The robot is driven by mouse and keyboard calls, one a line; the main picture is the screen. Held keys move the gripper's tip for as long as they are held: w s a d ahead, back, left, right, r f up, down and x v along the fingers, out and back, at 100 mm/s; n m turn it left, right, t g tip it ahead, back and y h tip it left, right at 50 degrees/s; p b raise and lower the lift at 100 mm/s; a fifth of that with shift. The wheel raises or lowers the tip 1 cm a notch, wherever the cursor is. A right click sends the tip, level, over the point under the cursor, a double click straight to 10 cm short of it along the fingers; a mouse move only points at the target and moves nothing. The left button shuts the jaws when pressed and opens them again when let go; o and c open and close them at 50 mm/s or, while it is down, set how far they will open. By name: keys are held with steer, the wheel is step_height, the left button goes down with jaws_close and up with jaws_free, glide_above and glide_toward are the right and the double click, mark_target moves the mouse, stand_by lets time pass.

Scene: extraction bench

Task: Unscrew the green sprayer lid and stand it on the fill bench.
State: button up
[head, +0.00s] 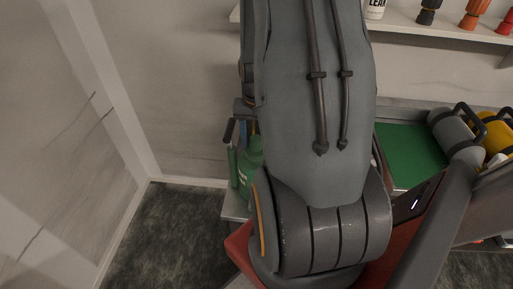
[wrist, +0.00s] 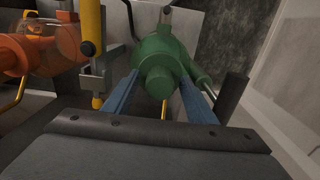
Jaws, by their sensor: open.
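The green sprayer (head: 251,160) stands on a grey surface at the left of the head view, partly hidden by my arm. In the wrist view the green sprayer (wrist: 165,46) is straight ahead, with its round green lid (wrist: 157,82) facing the camera. My gripper (wrist: 159,88) is open, its two blue fingers on either side of the lid. I cannot tell whether the fingers touch it. In the head view my gripper (head: 247,128) shows only in part above the sprayer. The green mat (head: 408,152) lies right of my arm; I cannot tell whether it marks the fill bench.
An orange sprayer (wrist: 52,45) and a yellow upright part (wrist: 91,25) are close on the left in the wrist view. A grey canister (head: 452,130) and a yellow canister (head: 494,134) lie beside the mat. A shelf (head: 440,30) with bottles runs along the wall.

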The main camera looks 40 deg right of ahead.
steer(key=m, duration=0.3)
steer(key=shift+m+p, duration=0.3)
steer(key=shift+m, duration=0.1)
steer(key=m, duration=0.3)
steer(key=shift+m, duration=0.3)
steer(key=m, duration=0.3)
steer(key=shift+m, duration=0.3)
steer(key=m, duration=0.3)
steer(key=shift+m+p, duration=0.3)
steer(key=shift+m, duration=0.1)
steer(key=shift+c, duration=0.6)
